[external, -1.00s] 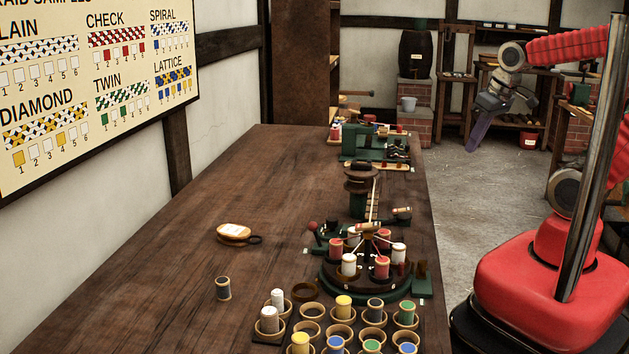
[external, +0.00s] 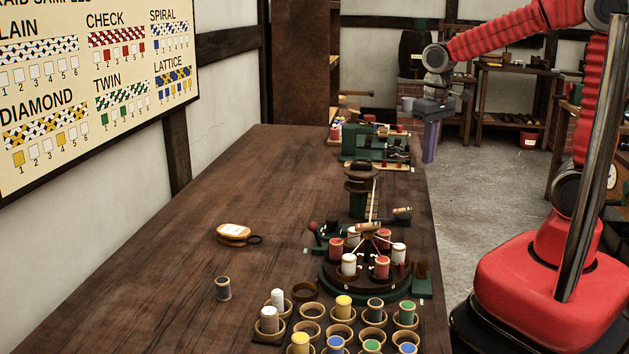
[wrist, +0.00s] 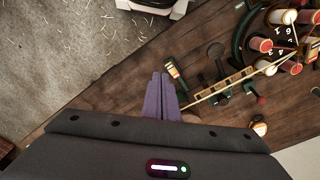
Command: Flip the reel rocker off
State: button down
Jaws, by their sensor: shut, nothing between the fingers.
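My gripper (external: 431,140) has its purple fingers together, pointing down and empty, beyond the right edge of the bench near its far end. In the wrist view my fingers (wrist: 162,97) also lie side by side. A small fitting (wrist: 172,68) with a pale top, a red band and a green part sits just right of the fingertips in that picture, apart from them; it may be the reel rocker. I cannot tell its on or off position. The dark reel post (external: 361,186) stands on the bench beyond the bobbin carousel (external: 340,283), joined to it by a ladder-like strip (wrist: 228,84).
A green machine (external: 365,144) stands at the bench's far end. Cups with coloured spools (external: 343,306) fill the near end. The bench's left side is mostly clear.

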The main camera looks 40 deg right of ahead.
aim_at(406, 209)
jog(key=w+a+m+g+h, duration=0.1)
jog(key=w+a+m+g, duration=0.1)
jog(key=w+a+m, duration=0.4)
jog(key=shift+m+g+h, duration=0.3)
jog(key=shift+m+h, duration=0.1)
jog(key=shift+m, duration=1.4)
jog(key=shift+f, duration=0.2)
jog(key=x, duration=1.3)
jog(key=shift+s+f, duration=0.1)
jog(key=shift+f, duration=0.3)
